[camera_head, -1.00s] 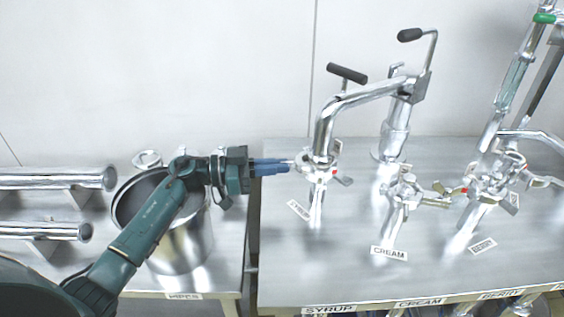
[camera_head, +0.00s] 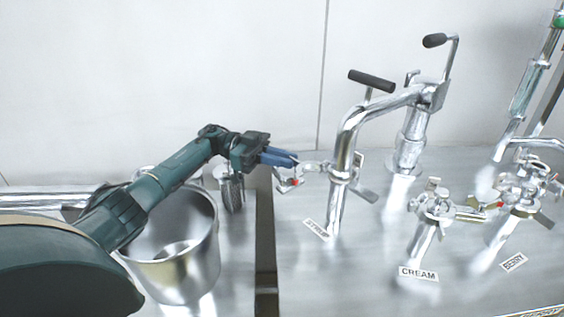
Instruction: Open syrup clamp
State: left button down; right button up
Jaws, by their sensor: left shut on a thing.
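The syrup pipe (camera_head: 335,212) stands upright behind a label (camera_head: 316,229) that is hard to read. Its metal clamp (camera_head: 362,188) is at the joint with the curved pipe (camera_head: 352,128). One clamp part (camera_head: 312,168) reaches out to the left of the pipe, with a small red piece (camera_head: 295,182) near its end. My left gripper (camera_head: 294,160) has blue fingers and is shut on the outer end of this left part. The fingers hide the exact grip. My right gripper is out of view.
Cream (camera_head: 437,205) and berry (camera_head: 520,190) pipes with clamps stand to the right.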

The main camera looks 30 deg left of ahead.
pick_arm(q)
jog(key=shift+w+d+b, duration=0.1)
jog(key=shift+w+b, duration=0.55)
jog(key=shift+w, duration=0.55)
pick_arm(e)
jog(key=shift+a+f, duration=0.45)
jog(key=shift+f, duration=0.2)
pick_arm(q)
jog(key=shift+w+r, duration=0.15)
jog(key=shift+r, duration=0.05)
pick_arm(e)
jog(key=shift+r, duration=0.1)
pick_arm(q)
jog(key=c, duration=1.6)
grip_release()
jog(key=shift+w+d+f, duration=0.1)
jog(key=shift+w+d, duration=0.05)
jog(key=shift+w, duration=0.05)
jog(key=shift+s, duration=0.1)
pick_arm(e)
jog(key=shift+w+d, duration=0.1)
